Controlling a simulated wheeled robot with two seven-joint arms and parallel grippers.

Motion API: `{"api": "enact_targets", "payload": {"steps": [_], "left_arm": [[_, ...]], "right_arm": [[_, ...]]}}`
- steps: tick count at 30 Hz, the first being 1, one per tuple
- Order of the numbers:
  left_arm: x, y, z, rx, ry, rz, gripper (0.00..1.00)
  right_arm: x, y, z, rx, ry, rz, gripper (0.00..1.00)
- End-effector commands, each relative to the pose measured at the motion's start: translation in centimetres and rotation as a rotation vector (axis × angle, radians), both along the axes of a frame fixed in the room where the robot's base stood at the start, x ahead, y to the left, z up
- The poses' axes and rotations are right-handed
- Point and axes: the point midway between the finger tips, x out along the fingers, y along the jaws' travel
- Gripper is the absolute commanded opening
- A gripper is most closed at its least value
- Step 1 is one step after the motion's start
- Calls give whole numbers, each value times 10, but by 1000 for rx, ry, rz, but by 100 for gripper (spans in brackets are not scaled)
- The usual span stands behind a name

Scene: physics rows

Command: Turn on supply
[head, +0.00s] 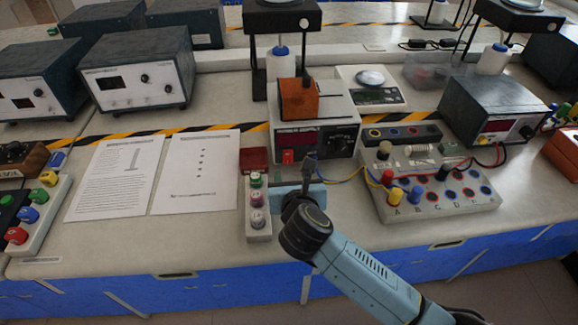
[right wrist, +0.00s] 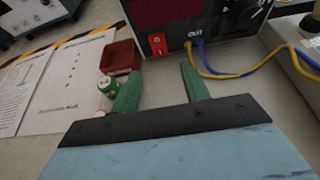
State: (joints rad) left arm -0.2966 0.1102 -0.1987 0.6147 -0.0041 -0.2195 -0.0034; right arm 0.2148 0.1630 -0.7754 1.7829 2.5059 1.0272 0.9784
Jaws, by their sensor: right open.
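Yellow and blue wires leave the front beside the "OUT" label. My right gripper (head: 310,168) is just in front of the supply. In the right wrist view its two green fingers (right wrist: 160,73) are apart and empty, pointing toward the switch without visible contact. My left gripper is out of view.
A terminal board (head: 440,200) with wires is on the right. An orange box (head: 298,101) sits on the supply. Papers (head: 196,170) lie left.

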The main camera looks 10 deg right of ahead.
Motion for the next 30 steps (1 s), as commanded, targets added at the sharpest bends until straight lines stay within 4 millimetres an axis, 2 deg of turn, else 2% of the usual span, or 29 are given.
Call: {"api": "enact_targets", "payload": {"steps": [3,10,16,24,30], "left_arm": [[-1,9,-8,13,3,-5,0],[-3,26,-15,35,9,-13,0],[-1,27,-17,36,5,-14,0],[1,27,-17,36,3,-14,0],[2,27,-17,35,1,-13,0]], "right_arm": [[25,-1,-11,-4,-2,-1,45],[56,0,-24,-3,-2,1,45],[66,0,-27,-1,-2,0,45],[67,0,-27,0,-1,1,45],[67,0,-27,-1,-1,1,21]]}}
